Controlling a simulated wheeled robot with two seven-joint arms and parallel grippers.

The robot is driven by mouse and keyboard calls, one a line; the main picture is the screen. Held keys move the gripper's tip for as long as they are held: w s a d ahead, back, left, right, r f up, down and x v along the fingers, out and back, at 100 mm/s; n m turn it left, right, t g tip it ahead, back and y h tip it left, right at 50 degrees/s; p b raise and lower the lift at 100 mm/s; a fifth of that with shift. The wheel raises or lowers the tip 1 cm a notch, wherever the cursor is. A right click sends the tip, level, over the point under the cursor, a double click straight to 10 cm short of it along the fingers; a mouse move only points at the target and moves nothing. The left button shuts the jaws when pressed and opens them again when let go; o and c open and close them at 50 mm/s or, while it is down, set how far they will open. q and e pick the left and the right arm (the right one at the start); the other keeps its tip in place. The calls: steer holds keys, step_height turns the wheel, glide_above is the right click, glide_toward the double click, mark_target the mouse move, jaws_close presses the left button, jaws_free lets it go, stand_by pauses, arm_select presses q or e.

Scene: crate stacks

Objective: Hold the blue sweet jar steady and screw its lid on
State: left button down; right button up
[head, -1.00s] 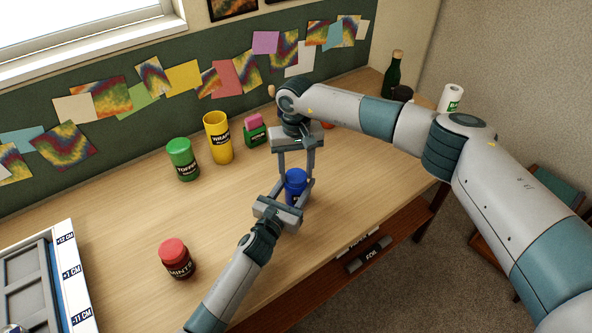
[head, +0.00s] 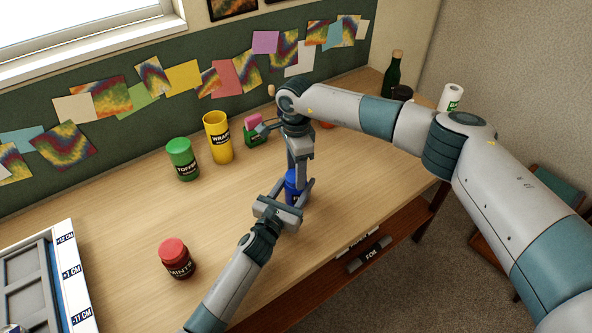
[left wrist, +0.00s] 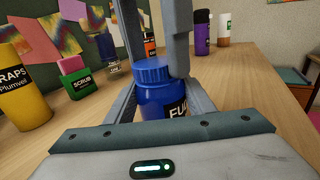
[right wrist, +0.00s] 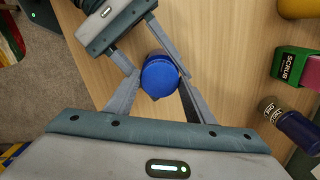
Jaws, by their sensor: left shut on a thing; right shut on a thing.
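The blue jar (left wrist: 162,104) stands upright on the wooden desk with its ribbed blue lid (left wrist: 152,72) on top of it, level as far as I can see. My left gripper (head: 297,190) comes in low from the front and is shut on the jar's body. My right gripper (head: 295,174) points down from above and is shut on the lid; in the right wrist view the round lid (right wrist: 160,76) lies between its fingers. In the head view the right gripper hides much of the lid. How tightly the lid sits cannot be seen.
A green toffee jar (head: 182,160), a yellow wraps canister (head: 217,138) and a green scrub box (head: 255,134) stand behind to the left. A red mints jar (head: 177,258) is at the front left, near a tray (head: 72,268). The desk between them is clear.

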steer(key=m, duration=0.7)
steer(key=shift+m, duration=0.3)
steer(key=m, duration=0.7)
steer(key=shift+m, duration=0.3)
steer(key=m, duration=0.7)
steer(key=shift+m, duration=0.3)
steer(key=m, duration=0.7)
steer(key=shift+w, duration=0.1)
steer(key=o, duration=1.2)
steer(key=shift+f, duration=0.1)
steer(key=shift+o, duration=0.2)
